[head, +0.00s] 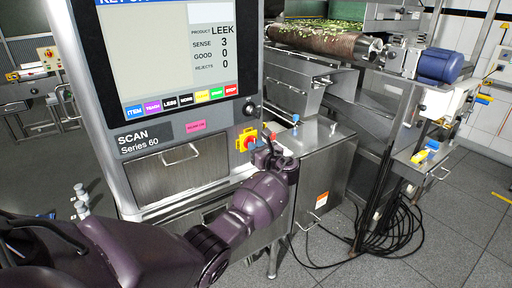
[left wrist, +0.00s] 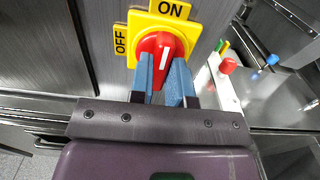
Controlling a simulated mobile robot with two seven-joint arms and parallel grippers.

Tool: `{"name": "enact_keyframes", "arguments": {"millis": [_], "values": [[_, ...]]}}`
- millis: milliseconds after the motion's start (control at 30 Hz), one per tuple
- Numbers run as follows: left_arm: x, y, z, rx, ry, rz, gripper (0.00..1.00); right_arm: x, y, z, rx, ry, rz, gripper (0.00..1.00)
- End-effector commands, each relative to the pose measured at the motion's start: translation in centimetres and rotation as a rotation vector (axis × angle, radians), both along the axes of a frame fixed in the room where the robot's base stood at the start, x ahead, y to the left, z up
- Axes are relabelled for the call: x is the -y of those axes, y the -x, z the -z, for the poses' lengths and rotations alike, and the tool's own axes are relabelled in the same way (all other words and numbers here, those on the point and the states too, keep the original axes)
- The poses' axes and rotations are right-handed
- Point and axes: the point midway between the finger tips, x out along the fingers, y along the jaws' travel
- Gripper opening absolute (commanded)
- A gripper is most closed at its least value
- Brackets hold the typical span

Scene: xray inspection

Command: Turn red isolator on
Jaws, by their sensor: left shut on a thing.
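The red isolator knob (left wrist: 160,48) sits on a yellow plate (left wrist: 190,32) with an ON label at its top and an OFF label at its left in the left wrist view. The white mark on the knob points up, toward the ON label. My left gripper (left wrist: 163,80) has its two blue fingers on either side of the knob's lower part, shut on it. In the head view the yellow isolator plate (head: 241,138) is on the scanner's front, with my left gripper (head: 261,147) at its right. My right gripper is not in view.
The scanner's screen panel (head: 170,55) stands above and left of the isolator. A red button (left wrist: 227,66) and a blue button (left wrist: 271,59) are to the right. A steel cabinet (head: 325,165) stands right of my gripper, and black cables (head: 395,225) lie on the floor.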

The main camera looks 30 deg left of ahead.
Motion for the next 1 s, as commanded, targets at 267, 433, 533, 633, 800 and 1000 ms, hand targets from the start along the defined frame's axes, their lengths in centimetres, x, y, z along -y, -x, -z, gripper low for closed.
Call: {"name": "enact_keyframes", "arguments": {"millis": [267, 433, 533, 633, 800, 1000], "values": [[-0.12, 0.04, -0.01, -0.032, -0.013, -0.002, 0.00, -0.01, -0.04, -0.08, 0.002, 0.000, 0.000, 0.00], [-0.12, 0.04, -0.02, -0.034, -0.014, -0.002, 0.00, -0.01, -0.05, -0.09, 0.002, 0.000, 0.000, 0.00], [-0.11, 0.03, -0.02, -0.034, -0.014, -0.002, 0.00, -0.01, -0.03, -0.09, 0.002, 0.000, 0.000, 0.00], [-0.12, 0.03, -0.03, -0.034, -0.015, -0.002, 0.23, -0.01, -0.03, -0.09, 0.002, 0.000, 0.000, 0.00], [-0.08, 0.01, -0.03, -0.033, -0.014, -0.001, 0.43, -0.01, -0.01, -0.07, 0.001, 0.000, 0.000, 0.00], [-0.01, 0.01, -0.03, -0.032, -0.013, 0.000, 0.43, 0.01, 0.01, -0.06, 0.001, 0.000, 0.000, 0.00]]}}
